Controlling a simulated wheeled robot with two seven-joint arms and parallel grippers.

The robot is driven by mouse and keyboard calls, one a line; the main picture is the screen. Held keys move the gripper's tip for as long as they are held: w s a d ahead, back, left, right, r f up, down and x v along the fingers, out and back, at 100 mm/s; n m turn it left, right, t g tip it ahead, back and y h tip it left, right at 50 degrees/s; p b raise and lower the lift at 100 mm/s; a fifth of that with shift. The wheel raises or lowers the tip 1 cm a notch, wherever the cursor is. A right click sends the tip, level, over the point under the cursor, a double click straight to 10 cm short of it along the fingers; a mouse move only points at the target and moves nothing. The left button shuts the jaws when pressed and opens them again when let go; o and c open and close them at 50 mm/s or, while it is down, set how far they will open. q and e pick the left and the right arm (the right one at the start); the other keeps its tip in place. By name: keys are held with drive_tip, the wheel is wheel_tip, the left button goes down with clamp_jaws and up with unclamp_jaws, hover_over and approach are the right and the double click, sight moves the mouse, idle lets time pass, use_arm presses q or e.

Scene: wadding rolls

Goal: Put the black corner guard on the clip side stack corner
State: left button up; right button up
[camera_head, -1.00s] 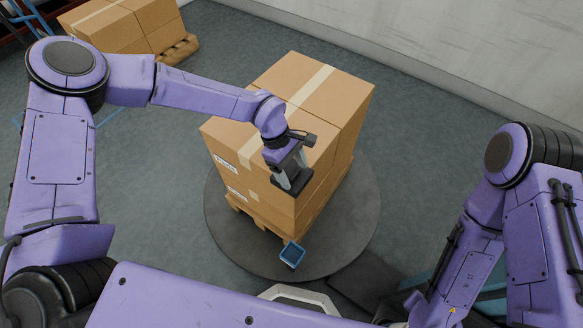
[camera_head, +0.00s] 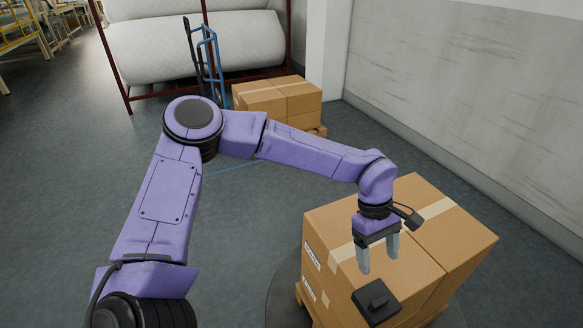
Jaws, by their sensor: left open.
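The black corner guard (camera_head: 376,301) lies on the top near corner of the carton stack (camera_head: 427,233). I cannot tell how snugly it sits against the stack's sides. My left gripper (camera_head: 378,260) points down above and just behind the guard, its two grey fingers apart and empty. A gap shows between the fingertips and the guard. The stack has pale tape across its top and white labels on its left face. My right gripper is out of view.
The stack stands on a wooden pallet (camera_head: 307,304) on a dark round turntable (camera_head: 284,287). Farther back are another carton stack (camera_head: 277,97), a blue hand truck (camera_head: 207,59) and a rack with large white rolls (camera_head: 184,45). A pale wall (camera_head: 480,95) rises at right. The floor at left is clear.

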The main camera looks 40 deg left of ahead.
use_arm(q)
drive_tip(key=s+a+f+m+t+y, duration=0.1)
drive_tip(key=s+a+f+y, duration=0.5)
drive_tip(key=f, duration=0.5)
drive_tip(key=s+a+f+m+t+y, duration=0.15)
drive_tip(key=s+a+f+y, duration=0.25)
drive_tip(key=s+a+f, duration=0.5)
drive_tip(key=s+a+f+m+t+h, duration=0.2)
drive_tip(key=s+f+m, duration=0.2)
drive_tip(key=s, duration=0.7)
drive_tip(key=shift+f, duration=0.7)
drive_tip(key=shift+t, duration=0.25)
